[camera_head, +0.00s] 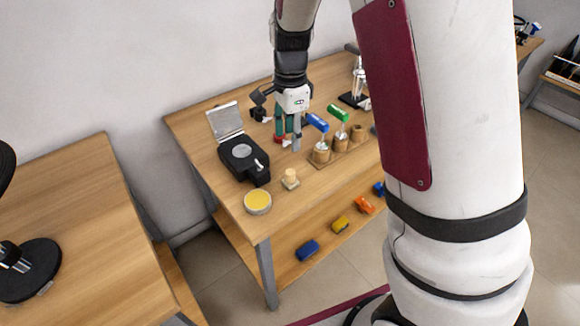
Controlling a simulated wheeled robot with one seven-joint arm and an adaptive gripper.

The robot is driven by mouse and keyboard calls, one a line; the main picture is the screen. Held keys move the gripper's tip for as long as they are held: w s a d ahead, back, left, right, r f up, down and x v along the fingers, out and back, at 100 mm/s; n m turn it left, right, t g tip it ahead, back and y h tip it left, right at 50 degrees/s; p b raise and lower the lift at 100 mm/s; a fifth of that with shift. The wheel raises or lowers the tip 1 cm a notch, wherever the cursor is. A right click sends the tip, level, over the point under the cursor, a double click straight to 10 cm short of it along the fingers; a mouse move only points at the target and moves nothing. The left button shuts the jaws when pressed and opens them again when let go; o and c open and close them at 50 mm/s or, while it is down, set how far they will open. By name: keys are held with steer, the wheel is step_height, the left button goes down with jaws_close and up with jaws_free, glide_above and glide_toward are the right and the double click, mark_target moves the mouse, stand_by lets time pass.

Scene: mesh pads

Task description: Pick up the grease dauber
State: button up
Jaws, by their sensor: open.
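A small pale wooden-knobbed piece on a square base (290,179) stands on the table near the yellow tin. It may be the grease dauber, but it is too small to be sure. My gripper (291,139) points down over the middle of the table, behind this piece and left of the wooden holders. A grey finger shows; the other is hard to make out. I see nothing held between the fingers. A green and red object (279,127) shows just left of the fingers, partly hidden.
A black device with a raised lid (243,160) and a round yellow tin (258,201) stand at left. A blue-handled tool (318,122) and a green-handled tool (338,112) stand in wooden holders. Coloured blocks lie on the lower shelf (292,268). My arm hides the table's right part.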

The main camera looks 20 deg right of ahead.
mark_target(290, 172)
step_height(290, 172, down, 9)
steer(key=shift+w+d+f, duration=0.1)
steer(key=shift+d, duration=0.05)
steer(key=shift+f, duration=2.65)
jaws_close()
